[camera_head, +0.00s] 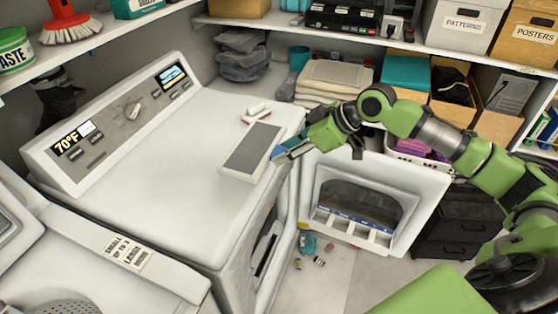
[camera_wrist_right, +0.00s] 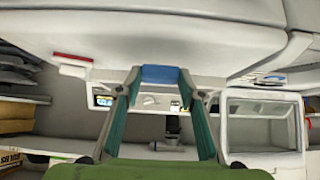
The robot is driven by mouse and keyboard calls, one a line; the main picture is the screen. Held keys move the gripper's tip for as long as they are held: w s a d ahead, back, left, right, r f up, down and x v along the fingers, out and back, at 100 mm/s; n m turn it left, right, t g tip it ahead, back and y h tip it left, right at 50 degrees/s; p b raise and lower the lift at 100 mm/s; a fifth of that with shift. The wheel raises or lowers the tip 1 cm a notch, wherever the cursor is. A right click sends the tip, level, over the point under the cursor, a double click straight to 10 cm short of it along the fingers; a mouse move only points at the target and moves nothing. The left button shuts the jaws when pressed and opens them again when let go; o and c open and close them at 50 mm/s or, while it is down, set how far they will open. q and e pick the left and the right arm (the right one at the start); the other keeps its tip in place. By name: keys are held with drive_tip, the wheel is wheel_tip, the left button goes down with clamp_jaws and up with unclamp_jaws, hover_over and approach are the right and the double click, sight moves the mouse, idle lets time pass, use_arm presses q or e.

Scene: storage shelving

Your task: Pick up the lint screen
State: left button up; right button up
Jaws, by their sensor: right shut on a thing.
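The lint screen (camera_head: 251,148) is a flat rectangle with grey mesh in a white frame. It shows over the right side of the white dryer top; I cannot tell whether it touches that top. My right gripper (camera_head: 285,151) comes in from the right and is shut on the screen's right end. In the right wrist view the two teal fingers of this gripper (camera_wrist_right: 160,78) close on a blue piece (camera_wrist_right: 160,73), which seems to be the screen's end. The mesh is not clear there. My left gripper is not in view.
The dryer (camera_head: 150,190) has its door (camera_head: 390,180) hanging open at the right. A small red and white item (camera_head: 257,113) lies near the screen. Folded towels (camera_head: 335,75) and grey containers (camera_head: 243,60) stand behind. Small items (camera_head: 308,245) lie on the floor.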

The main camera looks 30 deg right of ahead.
drive_tip(key=s+r+b, duration=0.4)
drive_tip(key=s, duration=0.5)
drive_tip(key=shift+s+d+r, duration=0.2)
drive_tip(key=shift+d+r, duration=0.1)
idle(0.5)
